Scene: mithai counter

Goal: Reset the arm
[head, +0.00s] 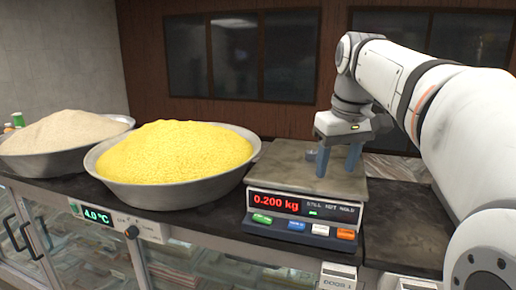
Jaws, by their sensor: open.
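My gripper (337,166) points down over the weighing scale's flat metal pan (277,172). Its two blue fingers are apart, with a visible gap between them. A small blue-grey object (311,155) shows just left of the fingers, too small to identify. My white arm comes in from the right and bends down at the wrist. The scale's front display (275,202) reads 0.200 kg in red. I cannot tell whether the fingertips touch the pan.
A wide metal bowl heaped with yellow grains (178,152) stands left of the scale. Another bowl with beige grains (62,132) stands farther left. Several small containers (14,121) sit at the far left. The glass-fronted counter (190,262) runs below. Dark counter top (405,205) is bare right of the scale.

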